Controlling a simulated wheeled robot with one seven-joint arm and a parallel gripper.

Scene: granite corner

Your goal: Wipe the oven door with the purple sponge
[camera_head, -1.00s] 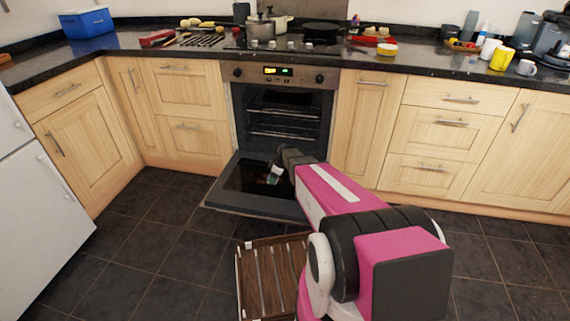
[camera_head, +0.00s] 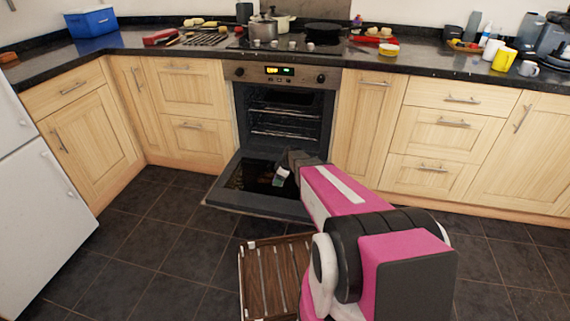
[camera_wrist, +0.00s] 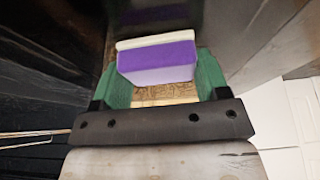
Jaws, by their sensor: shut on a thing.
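The oven door (camera_head: 228,196) hangs open and lies about level in front of the oven (camera_head: 285,120). My gripper (camera_head: 281,176) is over the door's dark inner glass, towards its right half. In the wrist view my gripper (camera_wrist: 161,84) has green fingers on both sides of the purple sponge (camera_wrist: 157,62) and is shut on it. The sponge is purple with a pale white layer along its far edge. The dark door surface lies beneath and beyond it. I cannot tell whether the sponge touches the glass. In the head view the sponge is not clearly visible.
A slatted wooden rack (camera_head: 275,280) stands on the floor in front of the door, left of my arm. Wooden cabinets (camera_head: 361,130) flank the oven. The counter (camera_head: 440,62) above holds pots and other items. The tiled floor (camera_head: 150,250) at left is clear.

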